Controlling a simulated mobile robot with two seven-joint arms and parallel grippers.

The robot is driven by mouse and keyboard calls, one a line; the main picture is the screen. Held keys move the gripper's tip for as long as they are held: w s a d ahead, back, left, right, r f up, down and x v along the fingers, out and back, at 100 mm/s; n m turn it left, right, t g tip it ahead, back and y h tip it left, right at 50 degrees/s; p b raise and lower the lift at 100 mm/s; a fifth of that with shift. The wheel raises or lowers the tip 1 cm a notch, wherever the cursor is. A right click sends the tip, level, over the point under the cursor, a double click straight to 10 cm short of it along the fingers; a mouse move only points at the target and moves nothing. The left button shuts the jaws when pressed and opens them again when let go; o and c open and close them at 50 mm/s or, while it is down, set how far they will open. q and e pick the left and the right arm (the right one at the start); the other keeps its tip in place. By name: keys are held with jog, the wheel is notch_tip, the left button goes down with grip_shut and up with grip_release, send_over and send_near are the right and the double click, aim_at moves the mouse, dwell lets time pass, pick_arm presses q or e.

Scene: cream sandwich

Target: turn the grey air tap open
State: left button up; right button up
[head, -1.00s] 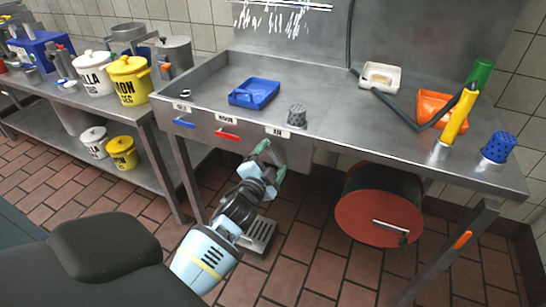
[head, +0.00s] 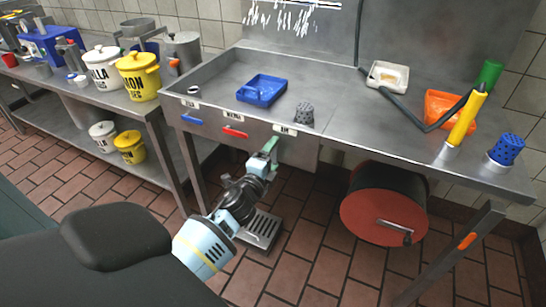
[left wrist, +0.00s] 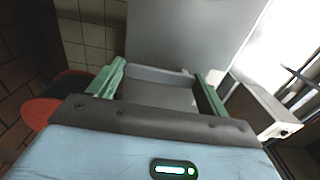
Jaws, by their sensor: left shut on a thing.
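My left gripper (head: 271,148) is at the front edge of the steel sink bench, just below the third label (head: 285,129), right of the blue and red levers. In the left wrist view its two green fingers (left wrist: 160,88) stand apart on either side of a flat grey piece (left wrist: 158,76), and it is shut on this piece. By its place and colour this is the grey air tap. In the head view the gripper hides the tap, so I cannot tell its angle. My right gripper is not in view.
A blue lever (head: 190,119) and a red lever (head: 235,132) sit to the left on the same front panel. A red-faced drum (head: 375,215) with a crank is below the bench. A grey perforated cup (head: 304,114) and a blue tray (head: 262,90) are above.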

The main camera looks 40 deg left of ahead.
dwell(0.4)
pick_arm(q)
jog(key=o, duration=1.4)
jog(key=v, duration=0.7)
jog(key=shift+s, duration=0.4)
jog(key=shift+d, duration=0.1)
